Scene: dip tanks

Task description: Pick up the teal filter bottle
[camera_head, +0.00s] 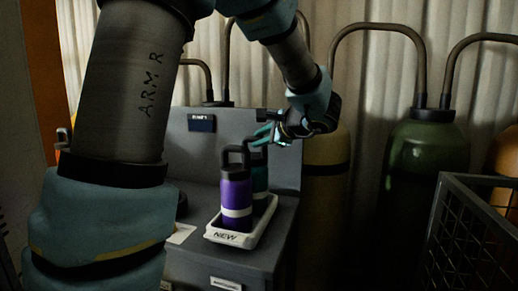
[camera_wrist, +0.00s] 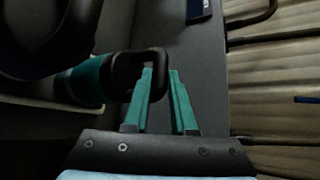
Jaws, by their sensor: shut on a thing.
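The teal filter bottle (camera_head: 260,178) stands in the white tray (camera_head: 212,236), mostly hidden behind the purple bottle (camera_head: 236,196). It also shows in the wrist view (camera_wrist: 88,80), lying sideways in that picture, with its dark loop handle (camera_wrist: 122,62) toward my fingers. My gripper (camera_head: 262,136) comes in from the right at handle height. I cannot tell whether the bottle has lifted off the tray.
The tray, marked NEW, sits on a grey cabinet (camera_head: 270,238) with a grey back panel (camera_head: 275,170). The purple bottle is close in front of the teal one. Gas cylinders (camera_head: 425,165) stand at the right, behind a dark mesh cage (camera_head: 470,240).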

